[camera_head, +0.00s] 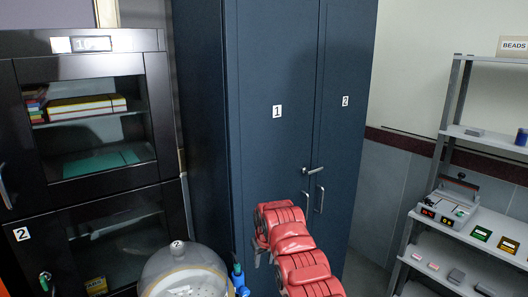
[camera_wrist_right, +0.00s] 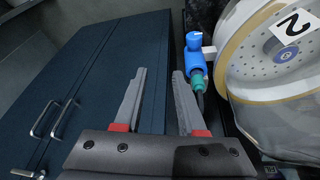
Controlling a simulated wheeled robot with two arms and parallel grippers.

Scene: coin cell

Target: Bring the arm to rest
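My right arm (camera_head: 295,252), made of red links, rises from the bottom middle of the head view in front of the dark blue cabinet. My right gripper (camera_wrist_right: 160,72) shows in the right wrist view with its two grey fingers spread apart and nothing between them. In the head view, its fingers cannot be made out clearly. A blue valve with a teal fitting (camera_wrist_right: 195,68) is just right of the fingers in the wrist view. My left arm and left gripper are in neither view.
The tall blue cabinet (camera_head: 275,70) has shut doors with protruding handles. A clear dome labelled 2 (camera_head: 185,265) stands at the lower left of the arm. A black glass-front cabinet (camera_head: 155,110) is at left. Shelves (camera_head: 440,160) with a device (camera_head: 447,208) are at right.

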